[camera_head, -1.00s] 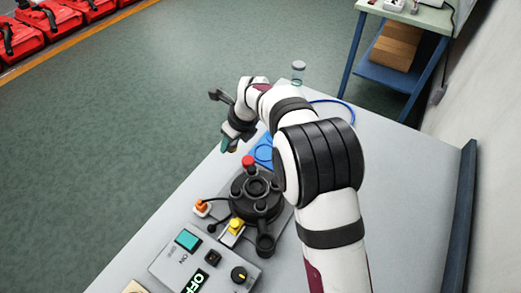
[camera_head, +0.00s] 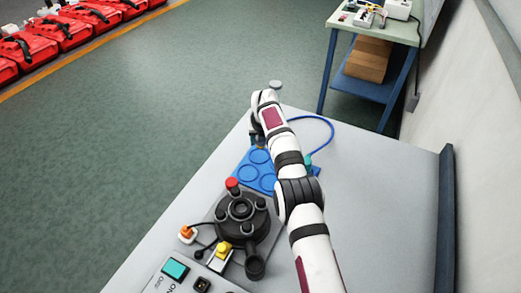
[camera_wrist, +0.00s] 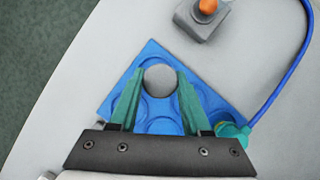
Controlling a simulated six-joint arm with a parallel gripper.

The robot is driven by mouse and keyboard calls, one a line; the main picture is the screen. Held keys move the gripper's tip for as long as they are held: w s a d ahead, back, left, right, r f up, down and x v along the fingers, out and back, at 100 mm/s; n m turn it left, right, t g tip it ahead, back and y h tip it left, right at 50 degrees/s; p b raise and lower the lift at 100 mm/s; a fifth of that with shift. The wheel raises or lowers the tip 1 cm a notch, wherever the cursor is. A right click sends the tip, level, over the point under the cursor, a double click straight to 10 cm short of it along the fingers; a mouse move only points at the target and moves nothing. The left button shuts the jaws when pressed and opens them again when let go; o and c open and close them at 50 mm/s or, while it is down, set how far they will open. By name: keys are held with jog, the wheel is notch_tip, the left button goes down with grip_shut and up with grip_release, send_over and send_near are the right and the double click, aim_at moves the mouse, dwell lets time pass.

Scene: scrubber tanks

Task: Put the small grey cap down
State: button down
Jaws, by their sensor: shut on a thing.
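The small grey cap (camera_wrist: 160,78) is a round disc between my green fingertips in the wrist view. My gripper (camera_wrist: 158,86) is shut on it. The blue tray (camera_head: 246,163) with round recesses lies on the grey table; its corner (camera_wrist: 151,50) shows behind the cap in the wrist view. The cap is over the tray's upper corner; I cannot tell whether it touches the tray. In the head view my arm hides the cap and most of my gripper.
A blue cable (camera_head: 327,123) loops right of the tray to a teal plug (camera_wrist: 232,132). A grey block with an orange knob (camera_wrist: 207,7) stands beyond the tray. A black round device (camera_head: 240,220) with a red knob stands nearer. The table's right side is bare.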

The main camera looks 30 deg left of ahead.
aim_at(259, 148)
jog(key=shift+a+f, duration=0.25)
jog(key=shift+a, duration=0.05)
jog(key=shift+f, duration=1.9)
jog(key=shift+c, duration=1.8)
grip_release()
jog(key=shift+f, duration=0.1)
